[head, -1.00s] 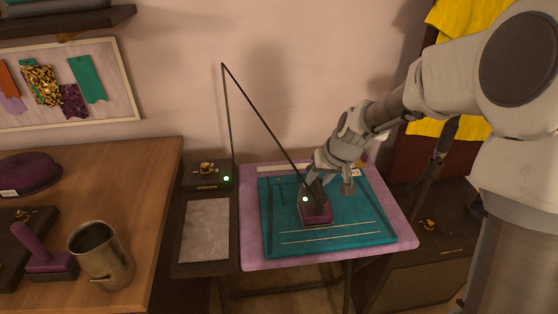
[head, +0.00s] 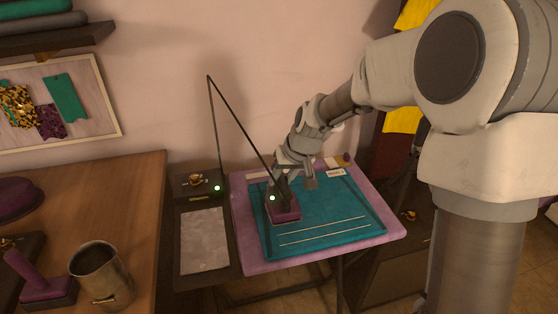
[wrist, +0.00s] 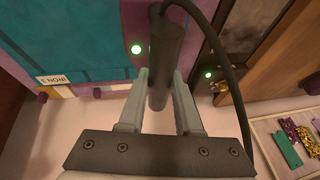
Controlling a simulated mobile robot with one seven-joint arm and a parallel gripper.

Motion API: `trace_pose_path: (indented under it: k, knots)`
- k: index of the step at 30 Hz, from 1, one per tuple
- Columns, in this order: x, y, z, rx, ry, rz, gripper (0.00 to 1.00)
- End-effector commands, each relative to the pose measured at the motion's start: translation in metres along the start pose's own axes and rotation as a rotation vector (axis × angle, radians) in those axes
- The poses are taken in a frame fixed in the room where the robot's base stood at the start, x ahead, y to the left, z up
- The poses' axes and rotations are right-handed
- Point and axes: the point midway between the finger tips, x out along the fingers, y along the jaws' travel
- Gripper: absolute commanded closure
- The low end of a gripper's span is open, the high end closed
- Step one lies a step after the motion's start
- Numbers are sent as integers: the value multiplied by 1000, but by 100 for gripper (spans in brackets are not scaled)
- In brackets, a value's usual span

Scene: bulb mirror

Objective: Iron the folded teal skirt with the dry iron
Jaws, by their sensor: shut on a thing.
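The folded teal skirt (head: 325,220) lies flat on the purple ironing board (head: 395,232), with pale lines across its front part. The purple dry iron (head: 284,212) stands on the skirt's left part, with a green light on it and a dark cord rising from it. My gripper (head: 284,178) is above the iron and shut on its handle. In the wrist view, the dark handle (wrist: 165,60) sits between the two fingers of my gripper (wrist: 160,90). The iron's soleplate is hidden against the cloth. The teal cloth also shows in the wrist view (wrist: 75,40).
A dark stand with a grey plate (head: 204,240) and a green light stands left of the board. A wooden table (head: 130,200) at the left holds a metal mug (head: 100,275) and a purple-handled tool (head: 40,280). A small label (head: 336,173) lies at the board's back edge.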

Motion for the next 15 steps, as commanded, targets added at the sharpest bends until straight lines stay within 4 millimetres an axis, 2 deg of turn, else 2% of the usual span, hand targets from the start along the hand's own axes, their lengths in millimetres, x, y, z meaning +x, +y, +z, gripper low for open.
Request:
trace_pose_path:
  k: [1,15]
  knots:
    - [-7,-2,-3,-1,-1,-1,100]
    - [-43,-11,-24,0,0,-1,100]
